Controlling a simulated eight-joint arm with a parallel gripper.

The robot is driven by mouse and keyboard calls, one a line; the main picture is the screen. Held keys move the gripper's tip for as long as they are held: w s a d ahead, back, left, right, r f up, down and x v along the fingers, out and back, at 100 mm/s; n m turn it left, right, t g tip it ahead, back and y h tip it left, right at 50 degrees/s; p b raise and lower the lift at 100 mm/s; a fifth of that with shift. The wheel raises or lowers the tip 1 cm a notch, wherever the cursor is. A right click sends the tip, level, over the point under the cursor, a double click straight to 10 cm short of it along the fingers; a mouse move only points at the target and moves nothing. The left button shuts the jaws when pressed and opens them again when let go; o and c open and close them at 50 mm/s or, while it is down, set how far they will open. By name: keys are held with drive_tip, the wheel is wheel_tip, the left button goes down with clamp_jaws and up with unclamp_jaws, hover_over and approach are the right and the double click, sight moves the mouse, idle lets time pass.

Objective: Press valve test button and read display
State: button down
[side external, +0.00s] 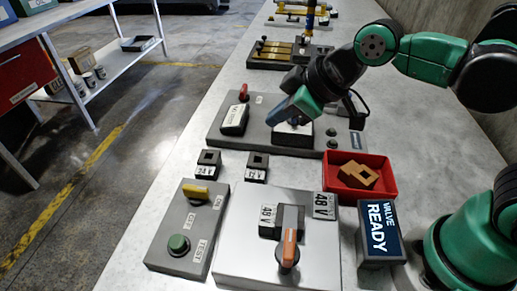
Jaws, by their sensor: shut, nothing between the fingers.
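A round green button (178,244) sits on a grey control box (165,222) at the front left, beside a label that appears to read TEST. A yellow selector knob (194,192) is on the same box. A dark display (379,232) at the right reads VALVE READY. My gripper (281,114) is shut and empty, with its blue fingers pointing down and left over the panel behind, well away from the green button. The exact fingertip contact with that panel cannot be told.
The rear panel (222,140) carries a red-handled switch (243,92) and a white meter (234,120). A red tray (335,182) holds a tan block. A steel plate (240,262) carries an orange-tipped lever (289,245). Two small dark sockets stand between panels.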

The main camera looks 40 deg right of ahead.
drive_tip(key=a+n+y, duration=0.2)
drive_tip(key=a+n, duration=0.4)
drive_tip(key=a, duration=0.3)
drive_tip(key=n+g+y, duration=0.2)
drive_tip(key=n+y, duration=0.1)
drive_tip(key=n, duration=0.4)
hover_over(182, 240)
drive_tip(key=shift+f, duration=0.3)
drive_tip(key=shift+f, duration=0.1)
drive_tip(key=shift+f, duration=4.35)
drive_tip(key=shift+f, duration=0.4)
